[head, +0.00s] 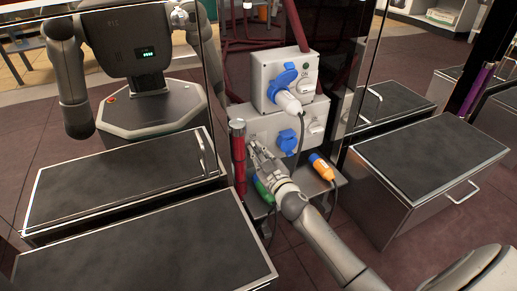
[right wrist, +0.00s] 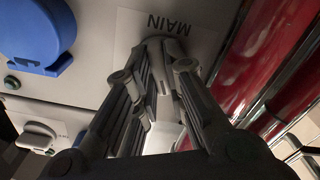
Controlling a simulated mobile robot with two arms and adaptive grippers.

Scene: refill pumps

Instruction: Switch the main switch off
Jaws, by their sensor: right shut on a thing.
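The grey switch box (head: 262,130) stands in the middle of the head view, below a second box with the same kind of fittings. The word MAIN is printed on a label (right wrist: 168,24), upside down in the right wrist view. My right gripper (head: 257,153) reaches up to the left part of the lower box. In the right wrist view its fingers (right wrist: 165,65) are shut around the main switch below the label. The switch is mostly hidden by the fingers, so I cannot tell which way it is turned. My left gripper is not in view.
The upper box (head: 268,66) has a blue socket with a white plug (head: 288,101) in it. A closed blue socket cover (head: 287,140) is right of my gripper. A red post (head: 238,150) stands close on its left. An orange-and-blue plug (head: 321,167) is at the lower right.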

